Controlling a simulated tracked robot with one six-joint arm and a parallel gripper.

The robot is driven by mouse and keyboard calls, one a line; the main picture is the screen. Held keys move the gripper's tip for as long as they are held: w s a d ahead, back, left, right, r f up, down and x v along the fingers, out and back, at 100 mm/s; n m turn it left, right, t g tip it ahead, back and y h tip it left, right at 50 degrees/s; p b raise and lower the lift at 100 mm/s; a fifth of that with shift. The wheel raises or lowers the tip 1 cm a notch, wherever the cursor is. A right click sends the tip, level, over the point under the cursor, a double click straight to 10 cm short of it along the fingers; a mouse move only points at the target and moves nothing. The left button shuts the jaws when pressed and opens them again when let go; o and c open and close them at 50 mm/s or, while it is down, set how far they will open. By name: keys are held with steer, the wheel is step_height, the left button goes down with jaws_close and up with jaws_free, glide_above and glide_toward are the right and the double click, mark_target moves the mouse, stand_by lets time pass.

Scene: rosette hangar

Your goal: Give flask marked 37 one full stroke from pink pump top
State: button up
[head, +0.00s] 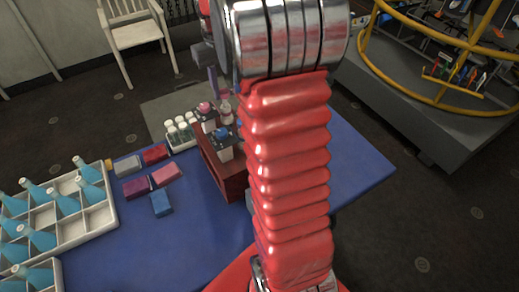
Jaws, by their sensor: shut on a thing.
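The pink pump top (205,107) stands on the dark red stand (208,155), left of my arm. A blue pump top (222,133) is in front of it, above a white body. A small pale flask (227,115) shows just right of the pink top, close to my arm. My gripper (216,88) is just above this flask and appears shut on it. My arm hides part of the gripper and the flask's right side. No number is legible on any flask, so I cannot tell which is marked 37.
Several white-capped bottles stand in a small rack (183,149) left of the stand. Several coloured blocks lie on the blue table (195,220). White crates (72,232) with teal bottles stand at left. A chair (134,40) and yellow-railed platform (420,105) are beyond.

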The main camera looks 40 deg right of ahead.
steer(key=shift+f, duration=1)
stand_by(0.4)
steer(key=o, duration=0.8)
steer(key=shift+r, duration=3.55)
